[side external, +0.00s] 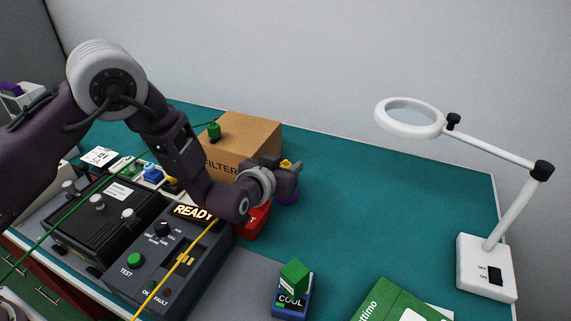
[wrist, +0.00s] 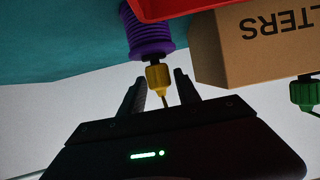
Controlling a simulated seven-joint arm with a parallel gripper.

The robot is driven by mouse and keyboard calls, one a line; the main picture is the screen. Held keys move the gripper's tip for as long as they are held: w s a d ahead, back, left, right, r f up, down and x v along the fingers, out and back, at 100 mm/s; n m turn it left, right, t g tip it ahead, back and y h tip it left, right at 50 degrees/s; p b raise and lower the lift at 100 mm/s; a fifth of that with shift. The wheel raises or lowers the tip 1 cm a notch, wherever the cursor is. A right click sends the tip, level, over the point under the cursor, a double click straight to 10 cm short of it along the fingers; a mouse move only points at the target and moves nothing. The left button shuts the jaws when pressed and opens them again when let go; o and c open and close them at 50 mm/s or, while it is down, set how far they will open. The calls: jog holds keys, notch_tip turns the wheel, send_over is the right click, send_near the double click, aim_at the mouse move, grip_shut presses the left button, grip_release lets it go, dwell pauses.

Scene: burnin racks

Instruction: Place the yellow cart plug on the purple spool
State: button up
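The yellow cart plug (wrist: 158,77) is at the purple spool (wrist: 148,32) in the wrist view, with its dark end against the spool's face. My gripper (wrist: 160,76) has its two fingers on either side of the plug, with a narrow gap showing on each side, so it looks open. A yellow cable runs from the plug back between the fingers. In the side view my gripper (side external: 292,168) hides most of the plug (side external: 286,163); the purple spool (side external: 288,192) shows just below it, partly covered.
A cardboard filter box (side external: 250,134) stands behind my gripper with a green plug (side external: 214,130) at its edge. A red bin (side external: 254,222) is close to the spool. The tester (side external: 165,260) reads READY. A magnifier lamp (side external: 486,268) stands right; teal mat between is free.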

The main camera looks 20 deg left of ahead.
jog(key=shift+o, duration=0.3)
jog(key=shift+r, duration=0.1)
jog(key=shift+s+r, duration=0.15)
jog(key=shift+s, duration=0.05)
jog(key=v, duration=1.1)
jog(key=shift+s, duration=0.25)
jog(key=shift+r, duration=0.15)
